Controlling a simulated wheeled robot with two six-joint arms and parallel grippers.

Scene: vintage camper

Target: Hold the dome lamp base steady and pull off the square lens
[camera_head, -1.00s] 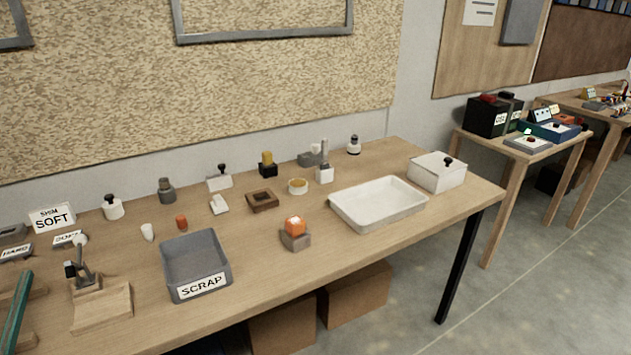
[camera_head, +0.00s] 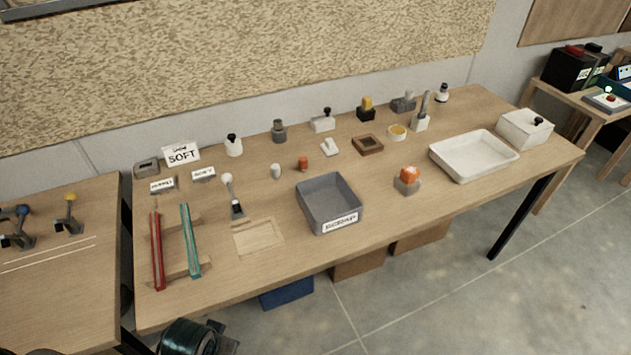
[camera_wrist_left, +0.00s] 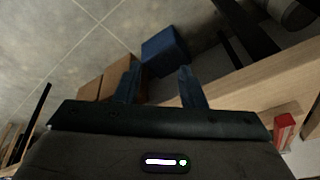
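A dark part of my arm shows at the bottom of the head view. My right gripper is not in view.
A grey scrap bin (camera_head: 324,217) stands mid-bench, and a white tray (camera_head: 437,162) is at the right. Red (camera_head: 156,250) and teal (camera_head: 190,242) strips lie at the left end. A blue box (camera_wrist_left: 165,52) is on the floor below. The front right bench edge is clear.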

